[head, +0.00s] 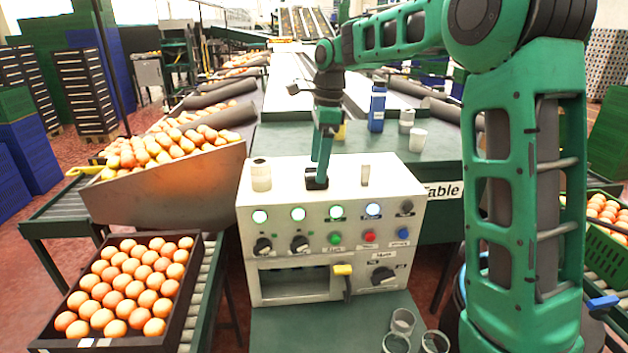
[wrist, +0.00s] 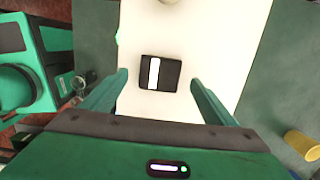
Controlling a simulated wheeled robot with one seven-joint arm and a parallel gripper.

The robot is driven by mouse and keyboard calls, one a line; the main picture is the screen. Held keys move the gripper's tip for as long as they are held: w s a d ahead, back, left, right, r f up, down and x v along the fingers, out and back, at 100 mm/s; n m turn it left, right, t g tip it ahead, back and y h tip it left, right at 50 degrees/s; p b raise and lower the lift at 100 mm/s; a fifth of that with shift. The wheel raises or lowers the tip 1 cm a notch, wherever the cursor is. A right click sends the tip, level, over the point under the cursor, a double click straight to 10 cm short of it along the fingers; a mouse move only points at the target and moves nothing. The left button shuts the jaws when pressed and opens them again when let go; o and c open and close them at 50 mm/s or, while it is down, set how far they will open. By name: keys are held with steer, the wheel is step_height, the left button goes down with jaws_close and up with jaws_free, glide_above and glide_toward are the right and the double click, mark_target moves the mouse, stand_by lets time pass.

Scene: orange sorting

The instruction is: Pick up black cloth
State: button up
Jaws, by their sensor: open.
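A small black square with a white stripe (wrist: 172,74) lies on the pale top of the control box in the wrist view. It looks like the black cloth, though I cannot tell its material. In the head view a dark patch (head: 316,181) at the same place shows at my gripper's tip, partly covered. My gripper (wrist: 158,79) is open, with its fingers on the left and right of the black square. They look apart from it, and nothing is held. In the head view my gripper (head: 319,168) points down over the box top.
The control box (head: 400,188) carries a pale cup (head: 261,176) at left and a small pale piece (head: 365,175) at right. Behind it stand a blue bottle (head: 377,110), white cups (head: 418,140) and a yellow cup (wrist: 301,145). Glasses (head: 403,322) stand in front. An orange crate (head: 187,270) is left.

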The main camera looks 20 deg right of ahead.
steer(key=shift+w+a+f, duration=0.1)
steer(key=shift+a+f, duration=0.1)
steer(key=shift+f, duration=1.3)
steer(key=c, duration=1.2)
steer(key=shift+r, duration=0.1)
